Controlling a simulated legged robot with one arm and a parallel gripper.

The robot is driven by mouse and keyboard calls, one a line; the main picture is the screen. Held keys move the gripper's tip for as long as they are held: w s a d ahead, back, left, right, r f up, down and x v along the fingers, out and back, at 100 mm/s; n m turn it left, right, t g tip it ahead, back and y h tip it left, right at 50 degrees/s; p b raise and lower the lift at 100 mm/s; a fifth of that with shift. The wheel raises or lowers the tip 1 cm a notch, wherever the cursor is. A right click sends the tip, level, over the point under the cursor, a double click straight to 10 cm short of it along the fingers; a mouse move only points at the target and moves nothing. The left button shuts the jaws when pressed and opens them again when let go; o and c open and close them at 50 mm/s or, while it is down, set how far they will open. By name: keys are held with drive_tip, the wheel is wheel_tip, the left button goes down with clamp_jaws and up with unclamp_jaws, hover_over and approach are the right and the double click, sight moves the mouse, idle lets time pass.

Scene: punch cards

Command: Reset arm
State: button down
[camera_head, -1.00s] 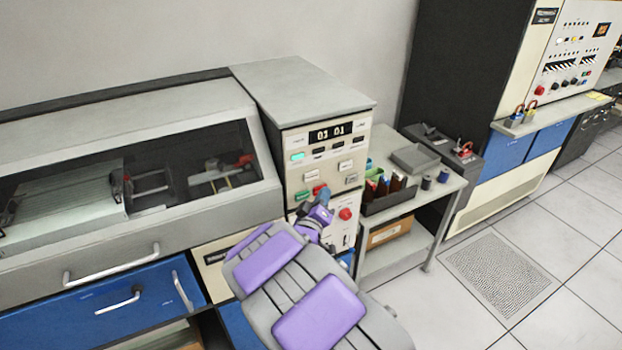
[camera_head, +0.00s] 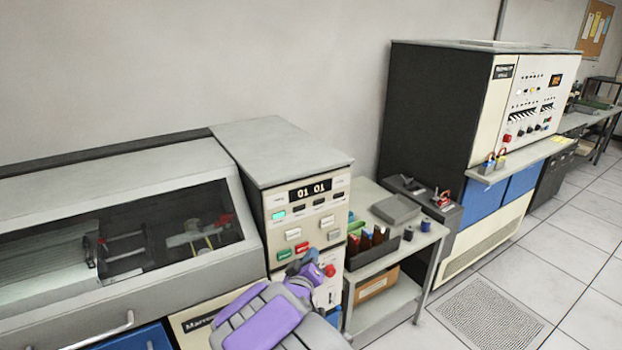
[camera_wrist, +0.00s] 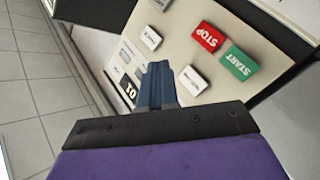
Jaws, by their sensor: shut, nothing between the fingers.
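My gripper (camera_wrist: 157,75) shows in the wrist view as blue fingers closed together, with nothing between them. It is in front of a cream control panel (camera_head: 312,222). In the wrist view the panel carries a red STOP button (camera_wrist: 207,37), a green START button (camera_wrist: 238,63) and several white buttons. In the head view my purple and grey arm reaches up from the bottom centre, its end at the panel's lower part, near a red knob (camera_head: 330,270). Whether the fingers touch the panel cannot be told.
Left of the panel is a grey machine with a dark window (camera_head: 120,240). To the right stands a small cart (camera_head: 425,245) with a bin of colored items. Further right is a tall black and cream cabinet (camera_head: 440,110). Tiled floor lies open at the lower right.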

drive_tip(key=s+d+r+m+g+y, duration=0.1)
drive_tip(key=s+d+g, duration=0.5)
drive_tip(key=s, duration=1)
drive_tip(key=s+d+r+m+g+y, duration=0.1)
drive_tip(key=s+d+m+g, duration=0.2)
drive_tip(key=s, duration=1.3)
drive_tip(key=s+d+r+m+g+y, duration=0.1)
drive_tip(key=s+d+m+g, duration=0.1)
drive_tip(key=s+d+g, duration=0.7)
drive_tip(key=s, duration=0.7)
drive_tip(key=shift+r+m+g, duration=0.25)
drive_tip(key=shift+m+g, duration=0.15)
